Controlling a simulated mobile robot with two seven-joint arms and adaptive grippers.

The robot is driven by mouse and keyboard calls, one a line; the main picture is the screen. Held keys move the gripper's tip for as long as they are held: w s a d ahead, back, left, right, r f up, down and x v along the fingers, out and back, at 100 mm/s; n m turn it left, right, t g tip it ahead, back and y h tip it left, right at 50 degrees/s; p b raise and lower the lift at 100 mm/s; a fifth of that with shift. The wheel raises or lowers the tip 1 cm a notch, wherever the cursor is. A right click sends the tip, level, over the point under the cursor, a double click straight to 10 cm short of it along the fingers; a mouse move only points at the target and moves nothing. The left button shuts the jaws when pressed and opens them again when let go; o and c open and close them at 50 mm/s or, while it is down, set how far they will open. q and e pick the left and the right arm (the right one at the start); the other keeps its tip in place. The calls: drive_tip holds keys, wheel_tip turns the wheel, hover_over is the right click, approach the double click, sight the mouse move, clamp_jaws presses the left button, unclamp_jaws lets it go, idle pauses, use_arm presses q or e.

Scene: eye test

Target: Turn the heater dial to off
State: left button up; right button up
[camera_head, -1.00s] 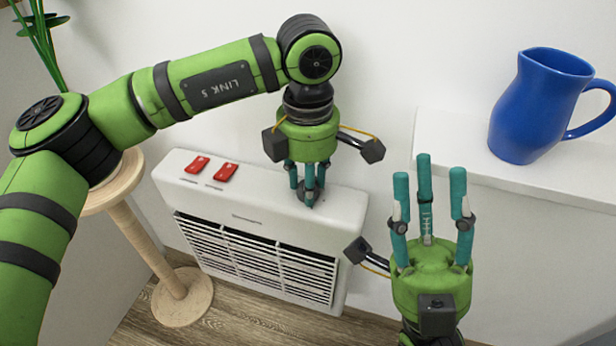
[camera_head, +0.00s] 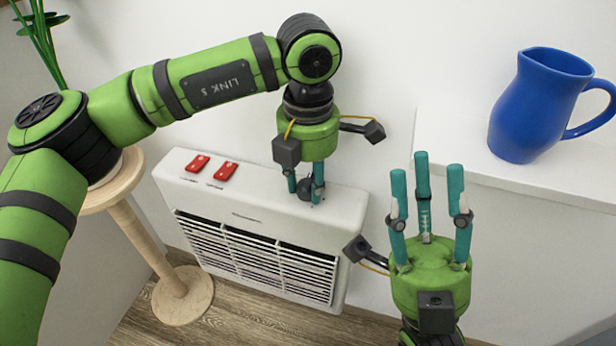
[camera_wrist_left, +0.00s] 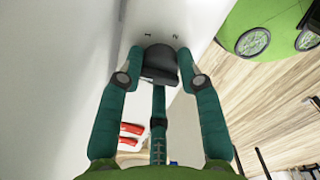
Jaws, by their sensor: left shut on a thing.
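The white heater (camera_head: 335,206) stands against the wall with a slatted grille on its front. Its dark dial (camera_head: 304,188) is on the top face towards the right end, partly hidden by fingers. My left gripper (camera_head: 307,196) points down and is shut on the dial. In the left wrist view the dark dial (camera_wrist_left: 160,62) sits between the teal fingers of the left gripper (camera_wrist_left: 160,78), with small marks on the white top beyond it. My right gripper (camera_head: 426,185) points up, its three fingers spread apart and empty, right of the heater.
Two red switches (camera_head: 212,167) are on the heater's top left. A round wooden stand (camera_head: 150,245) with a plant (camera_head: 42,40) is at the left. A blue jug (camera_head: 535,110) stands on a white ledge (camera_head: 455,140) at the right.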

sight(308, 181)
use_arm(q)
drive_tip(key=o, duration=1.2)
drive_tip(key=shift+c, duration=0.2)
wheel_tip(308, 181, up, 12)
